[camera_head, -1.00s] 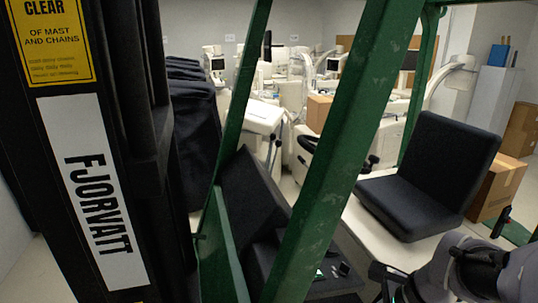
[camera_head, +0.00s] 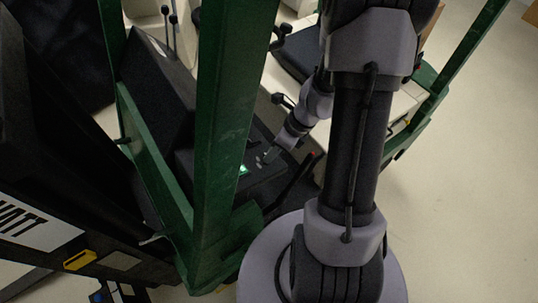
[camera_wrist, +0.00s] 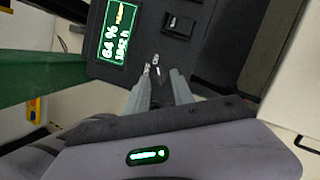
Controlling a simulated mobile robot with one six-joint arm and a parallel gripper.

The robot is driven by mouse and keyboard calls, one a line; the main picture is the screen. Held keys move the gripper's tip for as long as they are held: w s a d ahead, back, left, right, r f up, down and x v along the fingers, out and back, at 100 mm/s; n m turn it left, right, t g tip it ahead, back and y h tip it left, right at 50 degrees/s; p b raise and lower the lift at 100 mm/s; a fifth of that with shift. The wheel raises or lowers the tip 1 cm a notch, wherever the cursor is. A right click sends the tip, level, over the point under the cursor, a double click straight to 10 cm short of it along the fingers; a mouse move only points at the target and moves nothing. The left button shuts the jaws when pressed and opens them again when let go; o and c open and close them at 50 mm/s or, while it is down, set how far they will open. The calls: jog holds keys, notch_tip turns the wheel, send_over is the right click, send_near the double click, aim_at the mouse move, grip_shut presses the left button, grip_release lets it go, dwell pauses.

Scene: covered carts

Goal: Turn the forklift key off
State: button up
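The forklift's dark control panel (camera_head: 262,182) has a lit green display (camera_head: 243,170). In the wrist view this display (camera_wrist: 115,31) reads 64 % with an hours line, beside a black rocker switch (camera_wrist: 182,23). Small pale marks or parts (camera_wrist: 155,60) just beyond my fingertips lie where the key seems to be. The key's shape and angle are too small to tell. My gripper (camera_wrist: 160,78) points at this spot with its two grey fingers apart and a dark gap between them. In the head view my gripper (camera_head: 272,153) is low over the panel, right of the display.
A green forklift post (camera_head: 232,90) stands in front of the panel in the head view. A red-tipped lever (camera_head: 303,172) is close to my wrist. The black seat (camera_head: 300,50) is behind my arm. Clear floor (camera_head: 470,200) lies to the right.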

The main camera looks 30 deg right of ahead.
jog(key=shift+x, duration=1)
jog(key=shift+w+f, duration=0.1)
jog(key=shift+f, duration=0.1)
jog(key=shift+c, duration=0.4)
grip_shut()
